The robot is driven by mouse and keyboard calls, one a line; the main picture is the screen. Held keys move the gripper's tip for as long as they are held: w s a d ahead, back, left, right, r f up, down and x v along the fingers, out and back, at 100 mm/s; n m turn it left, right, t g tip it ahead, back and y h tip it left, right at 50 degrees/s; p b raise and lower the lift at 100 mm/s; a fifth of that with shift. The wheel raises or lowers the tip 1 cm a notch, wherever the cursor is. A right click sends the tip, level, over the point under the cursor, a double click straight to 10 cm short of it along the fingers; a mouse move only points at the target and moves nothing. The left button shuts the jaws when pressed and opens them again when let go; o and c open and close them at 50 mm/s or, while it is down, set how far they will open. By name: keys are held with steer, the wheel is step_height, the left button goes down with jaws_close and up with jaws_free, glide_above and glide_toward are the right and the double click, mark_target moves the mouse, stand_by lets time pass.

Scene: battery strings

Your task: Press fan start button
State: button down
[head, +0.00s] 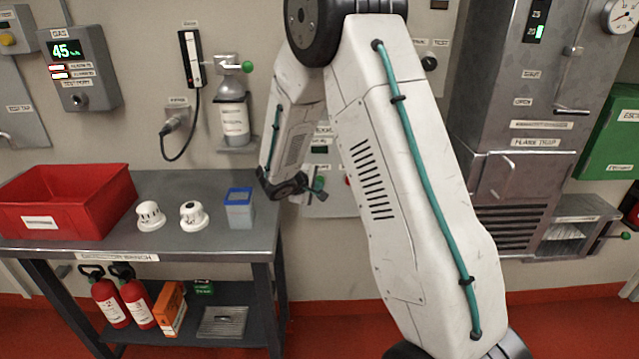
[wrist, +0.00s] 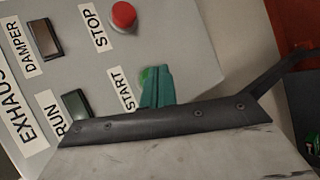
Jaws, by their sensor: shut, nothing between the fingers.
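The grey exhaust panel (wrist: 185,50) fills much of the wrist view, and part of it shows behind my arm in the head view (head: 340,207). The green start button (wrist: 144,76), beside the START label, is mostly hidden by my gripper's teal fingers (wrist: 157,86). The fingers are shut and empty. They overlap the button in the picture; I cannot tell whether they touch it. In the head view my gripper (head: 318,186) is small and close to the panel. The red stop button (wrist: 124,15) is above, beside the STOP label.
The panel also carries a dark damper indicator (wrist: 45,39) and a run indicator (wrist: 75,104). A grey metal cabinet (head: 500,100) stands at right.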

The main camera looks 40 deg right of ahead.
steer(key=shift+w+d, duration=0.35)
steer(key=shift+w, duration=0.2)
stand_by(0.7)
steer(key=shift+s+a, duration=0.1)
stand_by(0.3)
steer(key=shift+s+a, duration=0.5)
steer(key=shift+s, duration=0.3)
steer(key=shift+s+a, duration=0.7)
steer(key=shift+s, duration=0.35)
steer(key=shift+s+a, duration=0.7)
steer(key=shift+s, duration=0.35)
